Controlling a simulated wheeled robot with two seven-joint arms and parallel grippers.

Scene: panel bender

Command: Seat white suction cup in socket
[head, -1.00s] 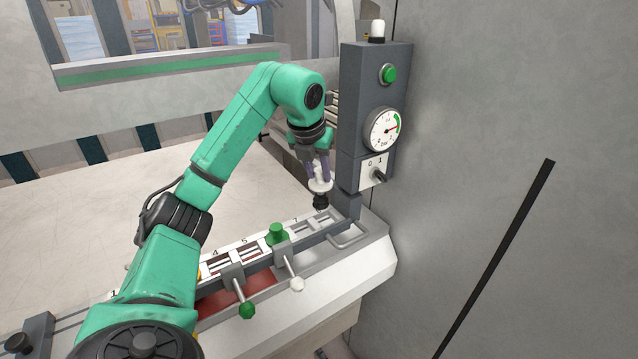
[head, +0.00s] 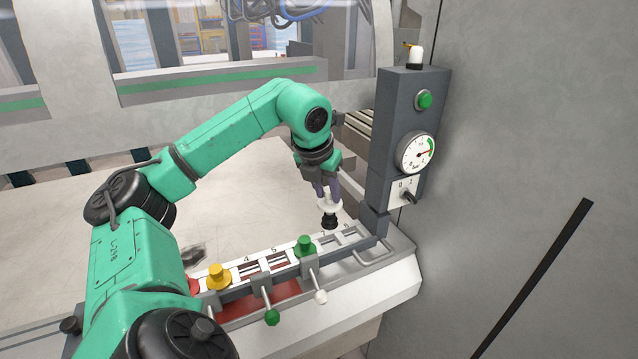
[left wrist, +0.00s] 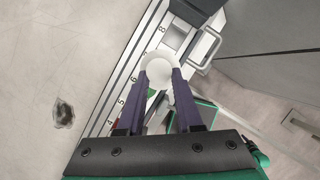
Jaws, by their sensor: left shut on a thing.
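My left gripper (head: 326,190) is shut on the white suction cup (head: 329,206), whose black lower part points down. The cup is held above the numbered socket rail (head: 345,240), near the sockets marked 7 and 8. In the left wrist view the cup (left wrist: 158,68) is a white disc between the two purple fingers of the left gripper (left wrist: 160,82). The rail (left wrist: 120,75) runs diagonally beneath it, with the 8 beyond the cup. A gap between cup and rail shows in the head view. My right gripper is not in view.
A green cup (head: 305,246), a yellow one (head: 217,278) and part of a red one sit along the rail. Levers with green (head: 271,317) and white (head: 320,297) knobs stick out in front. A grey post with a gauge (head: 416,153) stands right of the cup.

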